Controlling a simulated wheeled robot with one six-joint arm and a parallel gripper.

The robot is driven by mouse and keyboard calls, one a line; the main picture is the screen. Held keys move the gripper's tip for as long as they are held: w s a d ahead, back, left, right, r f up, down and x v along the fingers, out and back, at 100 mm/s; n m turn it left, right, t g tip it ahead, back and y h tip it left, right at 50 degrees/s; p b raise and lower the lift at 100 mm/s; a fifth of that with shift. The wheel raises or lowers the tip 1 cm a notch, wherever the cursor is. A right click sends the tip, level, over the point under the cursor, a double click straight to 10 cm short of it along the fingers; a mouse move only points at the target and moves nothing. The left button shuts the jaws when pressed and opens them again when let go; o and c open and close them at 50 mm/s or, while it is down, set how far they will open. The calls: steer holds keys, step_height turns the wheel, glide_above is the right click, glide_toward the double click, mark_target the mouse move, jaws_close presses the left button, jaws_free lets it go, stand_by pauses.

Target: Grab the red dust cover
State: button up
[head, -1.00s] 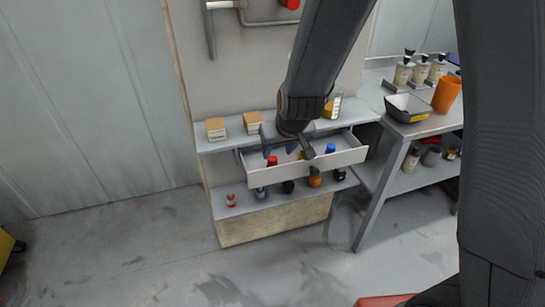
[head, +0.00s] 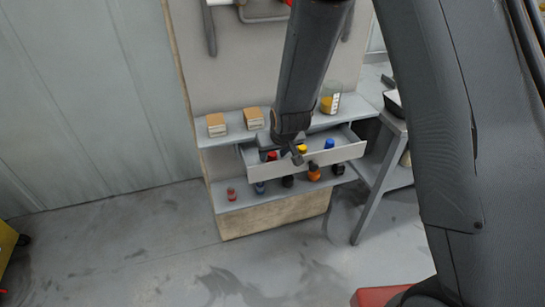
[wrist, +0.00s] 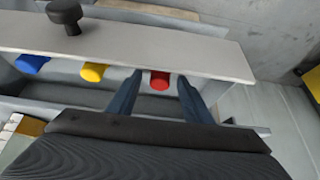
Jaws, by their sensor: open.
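The red dust cover (wrist: 160,80) is a small red cap inside the open drawer (head: 315,162), close to the drawer's front panel. In the head view the red cover (head: 271,155) shows at the drawer's left, partly behind my arm's end. My gripper (wrist: 158,82) is open, and in the wrist view its two blue-grey fingers stand on either side of the red cover. I cannot tell whether the fingers touch it. In the head view my gripper (head: 282,154) is over the left part of the drawer, its fingers mostly hidden.
A yellow cap (wrist: 94,72) and a blue cap (wrist: 32,63) are beside the red one in the drawer. A dark knob (wrist: 66,14) sticks out of the drawer front. Small boxes (head: 217,124) and a beaker (head: 331,98) stand on the shelf above. Several small bottles stand below.

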steer(key=c, duration=1.1)
